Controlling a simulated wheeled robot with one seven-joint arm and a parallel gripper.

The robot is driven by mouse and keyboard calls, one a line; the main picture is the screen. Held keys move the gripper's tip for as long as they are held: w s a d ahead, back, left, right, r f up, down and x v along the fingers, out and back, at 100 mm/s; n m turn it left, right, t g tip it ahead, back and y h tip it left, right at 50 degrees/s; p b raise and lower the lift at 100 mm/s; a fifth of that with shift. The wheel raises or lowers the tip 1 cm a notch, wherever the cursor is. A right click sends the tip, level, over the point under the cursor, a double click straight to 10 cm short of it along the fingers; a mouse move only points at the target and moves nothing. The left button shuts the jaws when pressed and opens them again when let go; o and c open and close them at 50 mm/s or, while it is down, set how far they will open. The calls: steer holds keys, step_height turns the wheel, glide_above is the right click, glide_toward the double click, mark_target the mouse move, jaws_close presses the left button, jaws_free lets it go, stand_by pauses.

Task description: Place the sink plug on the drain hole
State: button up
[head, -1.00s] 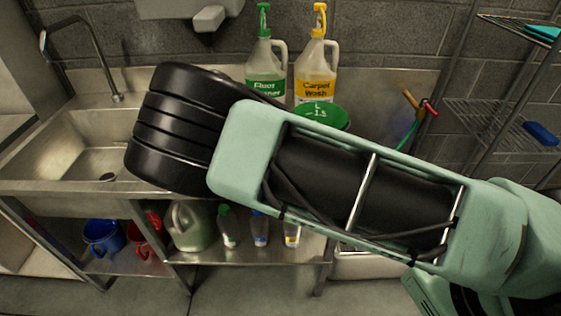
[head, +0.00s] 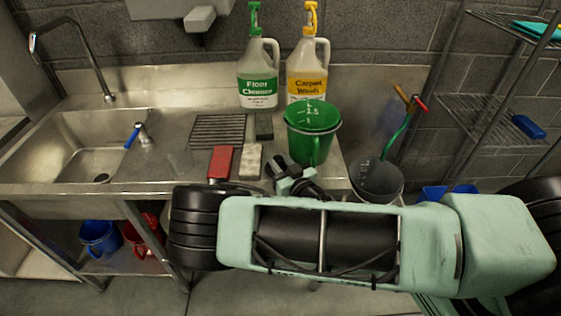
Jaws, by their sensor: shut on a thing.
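The drain hole (head: 101,178) is a dark round spot in the floor of the steel sink basin (head: 62,128) at the left in the head view. It looks uncovered. My gripper (head: 274,168) is over the front edge of the counter, well to the right of the basin, beside a grey block. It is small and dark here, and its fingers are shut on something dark. This looks to be the sink plug, but its shape blends into the fingers and is hard to make out. I see no other plug on the counter.
A green bucket (head: 313,133) and two cleaner jugs stand behind. The tap (head: 65,40) arches above the basin.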

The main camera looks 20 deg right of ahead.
steer(key=shift+f, duration=0.2)
steer(key=o, duration=1)
steer(key=shift+r, duration=0.1)
steer(key=shift+c, duration=0.2)
steer(key=shift+r, duration=0.1)
